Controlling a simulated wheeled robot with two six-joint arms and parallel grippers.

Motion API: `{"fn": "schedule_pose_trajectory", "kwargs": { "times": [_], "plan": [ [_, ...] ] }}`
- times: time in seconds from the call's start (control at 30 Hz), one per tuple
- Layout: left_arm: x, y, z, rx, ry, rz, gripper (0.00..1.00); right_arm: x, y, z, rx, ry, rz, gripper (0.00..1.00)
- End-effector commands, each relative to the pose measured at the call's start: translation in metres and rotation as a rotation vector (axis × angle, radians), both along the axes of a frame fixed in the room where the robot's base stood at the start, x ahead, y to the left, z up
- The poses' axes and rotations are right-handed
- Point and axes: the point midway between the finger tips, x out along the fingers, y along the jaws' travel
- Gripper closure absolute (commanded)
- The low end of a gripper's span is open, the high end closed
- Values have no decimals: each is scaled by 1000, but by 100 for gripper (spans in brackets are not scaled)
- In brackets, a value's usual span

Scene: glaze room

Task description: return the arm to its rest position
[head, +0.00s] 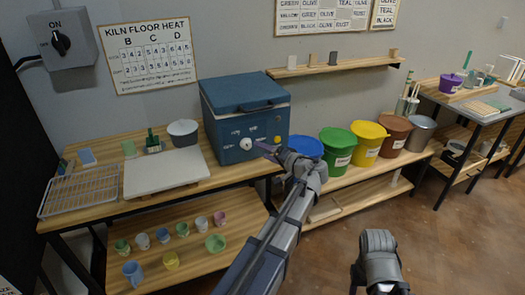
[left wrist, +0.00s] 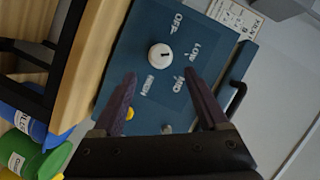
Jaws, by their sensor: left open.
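My left gripper (head: 264,149) is in front of the blue kiln (head: 226,105), near the lower right of its front panel. In the left wrist view the two dark fingers of the left gripper (left wrist: 159,73) stand apart with nothing between them. The kiln's white dial (left wrist: 159,57) is beyond the fingertips, and I see no contact with it. The dial also shows in the head view (head: 246,144). A link of my right arm shows at the bottom right of the head view; its gripper is out of view.
Blue (head: 306,146), green (head: 337,147), yellow (head: 368,142) and brown (head: 395,134) buckets stand on a low bench to the right of the kiln. A wooden table (head: 110,213) with a rack (head: 84,190) and several cups is at left. Open floor (head: 430,250) lies at the right.

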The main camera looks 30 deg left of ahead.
Motion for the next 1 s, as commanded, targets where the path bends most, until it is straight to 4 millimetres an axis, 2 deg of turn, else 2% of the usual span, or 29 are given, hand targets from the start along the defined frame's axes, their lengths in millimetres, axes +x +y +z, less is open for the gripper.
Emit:
{"fn": "schedule_pose_trajectory", "kwargs": {
  "times": [0.33, 0.47, 0.57, 0.67, 0.8, 0.9, 1.0],
  "plan": [
    [0, 0, 0, -1, 1, 0, 23, 0, 0, 0, 0, 0, 0, 50],
    [-12, -12, -6, -56, 26, -3, 23, 0, 0, 7, 0, 0, 0, 50],
    [-36, -41, -23, -185, 93, -14, 23, 0, 0, 21, 0, 0, 0, 50],
    [-74, -87, -48, -371, 209, -43, 23, 0, 0, 37, 0, 0, 0, 50],
    [-133, -161, -77, -631, 408, -116, 23, 0, 0, 57, 0, 0, 0, 50],
    [-174, -208, -88, -784, 542, -178, 23, 0, 0, 68, 0, 0, 0, 50],
    [-209, -246, -92, -903, 654, -236, 23, 0, 0, 76, 0, 0, 0, 50]
  ]
}}
